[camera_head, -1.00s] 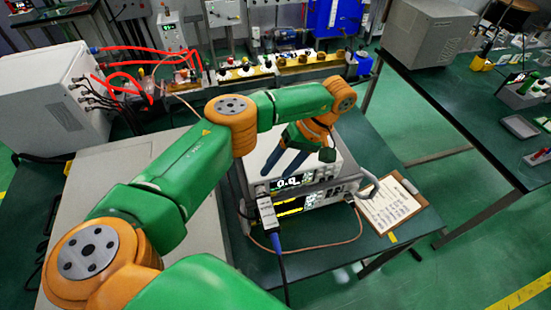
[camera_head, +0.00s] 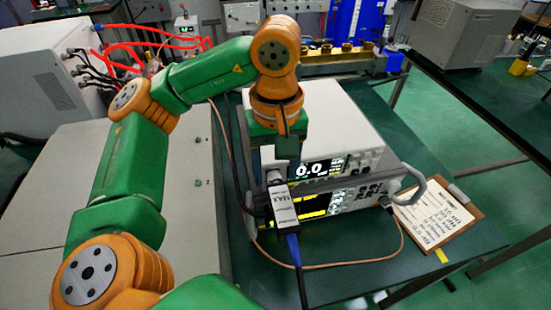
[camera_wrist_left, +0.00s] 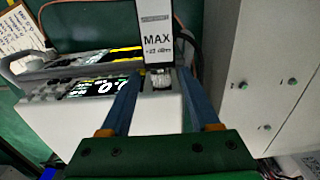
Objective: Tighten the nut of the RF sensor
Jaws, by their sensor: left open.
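The RF sensor (camera_head: 282,208) is a small grey box marked "MAX" at the front left of the meter, with a dark cable and blue boot hanging from it. Its silver nut (camera_wrist_left: 161,79) shows in the left wrist view, between the sensor body (camera_wrist_left: 157,40) and the meter. My left gripper (camera_wrist_left: 157,80) is open, with one blue finger on each side of the nut. I cannot tell whether either finger touches it. In the head view the left gripper (camera_head: 279,162) points down at the sensor, and its fingertips are mostly hidden. My right gripper is not in view.
The white power meter (camera_head: 330,115) reads 0.0 and sits on a second instrument (camera_head: 340,200) with a grey handle. A clipboard (camera_head: 438,220) lies to the right. A large grey cabinet (camera_head: 120,190) stands at the left. A copper-coloured cable (camera_head: 350,262) loops in front.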

